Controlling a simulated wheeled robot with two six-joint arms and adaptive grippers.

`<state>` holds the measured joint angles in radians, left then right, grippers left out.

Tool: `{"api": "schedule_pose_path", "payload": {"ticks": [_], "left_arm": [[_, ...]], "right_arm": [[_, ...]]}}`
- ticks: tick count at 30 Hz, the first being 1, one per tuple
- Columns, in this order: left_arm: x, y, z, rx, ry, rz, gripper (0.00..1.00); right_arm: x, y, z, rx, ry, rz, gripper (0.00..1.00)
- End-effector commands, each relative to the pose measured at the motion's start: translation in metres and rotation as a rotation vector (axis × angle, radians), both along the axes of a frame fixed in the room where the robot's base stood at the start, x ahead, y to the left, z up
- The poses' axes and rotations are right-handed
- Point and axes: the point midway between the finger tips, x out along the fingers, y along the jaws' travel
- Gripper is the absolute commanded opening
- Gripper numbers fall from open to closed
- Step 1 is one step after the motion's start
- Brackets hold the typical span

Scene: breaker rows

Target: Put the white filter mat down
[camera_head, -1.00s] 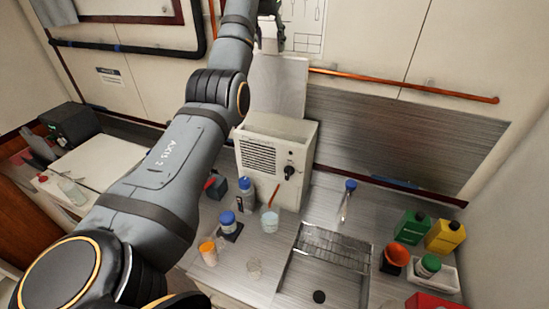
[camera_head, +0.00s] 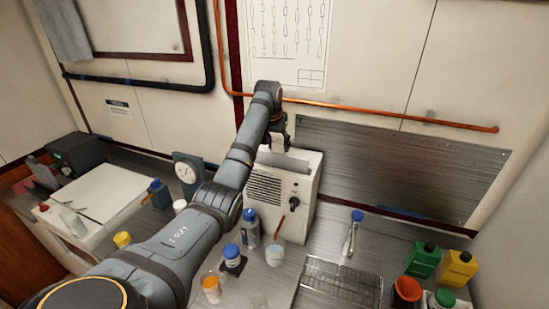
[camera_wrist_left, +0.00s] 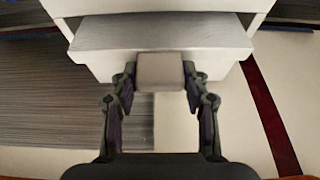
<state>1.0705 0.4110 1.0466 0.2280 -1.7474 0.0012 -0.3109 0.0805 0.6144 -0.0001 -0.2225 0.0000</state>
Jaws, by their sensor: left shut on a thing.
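The white filter mat (camera_head: 286,160) is a pale flat panel. In the head view its upper part shows at the top of the white housing (camera_head: 301,210), which has a front grille and a black knob. The rest of the mat is hidden, apparently inside the housing. In the left wrist view the mat (camera_wrist_left: 160,32) spans the top centre, with a pale tab between the fingers. My left gripper (camera_wrist_left: 160,85) is shut on the mat by this tab. In the head view the left gripper (camera_head: 279,143) is directly above the housing. My right gripper is not in view.
Blue-capped bottles (camera_head: 249,225) and a beaker (camera_head: 274,252) stand close in front of the housing. A wire rack (camera_head: 340,283) lies to the right. Green (camera_head: 423,262) and yellow (camera_head: 458,270) containers stand at far right. An orange pipe (camera_head: 390,114) runs along the wall behind.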

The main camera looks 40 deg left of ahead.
Motion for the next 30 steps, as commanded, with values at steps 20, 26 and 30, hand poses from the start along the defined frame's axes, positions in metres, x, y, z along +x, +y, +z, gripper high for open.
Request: {"api": "schedule_pose_path", "payload": {"ticks": [20,26,30], "left_arm": [[0.003,-0.011,-0.054,0.000,-0.003,-0.007,0.00],[0.003,-0.011,-0.055,0.000,-0.001,-0.007,0.60],[0.003,-0.011,-0.055,0.000,-0.001,-0.007,0.69]], "right_arm": [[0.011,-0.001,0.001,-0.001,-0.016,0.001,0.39],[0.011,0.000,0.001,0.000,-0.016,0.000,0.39],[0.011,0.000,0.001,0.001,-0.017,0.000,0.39]]}}
